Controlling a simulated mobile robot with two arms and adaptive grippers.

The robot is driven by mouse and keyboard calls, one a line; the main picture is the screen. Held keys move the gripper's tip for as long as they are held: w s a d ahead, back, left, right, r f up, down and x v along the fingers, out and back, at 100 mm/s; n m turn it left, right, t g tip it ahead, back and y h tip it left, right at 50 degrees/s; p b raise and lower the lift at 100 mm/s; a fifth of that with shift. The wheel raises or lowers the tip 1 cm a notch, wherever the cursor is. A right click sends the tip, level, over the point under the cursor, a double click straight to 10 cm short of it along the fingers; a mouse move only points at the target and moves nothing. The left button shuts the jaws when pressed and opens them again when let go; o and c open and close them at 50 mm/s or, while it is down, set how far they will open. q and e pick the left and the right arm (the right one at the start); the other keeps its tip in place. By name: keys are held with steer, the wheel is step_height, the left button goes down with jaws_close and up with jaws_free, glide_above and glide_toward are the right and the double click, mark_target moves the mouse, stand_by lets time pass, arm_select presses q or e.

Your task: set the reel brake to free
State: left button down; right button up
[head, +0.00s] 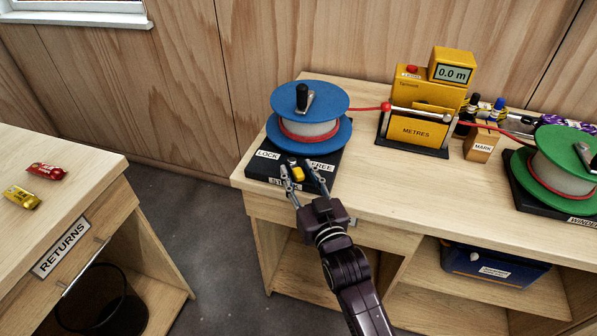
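The blue reel (308,97) stands on a black base (263,169) at the left end of the bench, with red cord around its white drum. White labels reading LOCK (268,154) and FREE (321,166) sit on the base. A small yellow piece, seemingly the brake lever (296,172), shows between the labels; its exact setting is hard to tell. My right gripper (304,178) is open, with its fingers apart on either side of the yellow piece. Contact cannot be told. The fingers partly cover the base's front label. My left gripper is not in view.
Red cord runs right from the blue reel to a yellow metre counter (414,130) showing 0.0 m, then to a green reel (563,160). A MARK box (481,144) stands between. A returns table (60,225) is at left, across a floor gap.

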jaws_close()
steer(key=shift+w+d+r+n+y+p, duration=0.15)
steer(key=shift+d+n+y+p, duration=0.05)
steer(key=shift+n+y+p, duration=0.4)
steer(key=shift+d+n+g+y+p, duration=0.15)
steer(key=shift+n+g+y+p, duration=0.2)
steer(key=shift+g+y, duration=0.2)
jaws_free()
steer(key=v, duration=1.2)
steer(key=shift+f, duration=0.25)
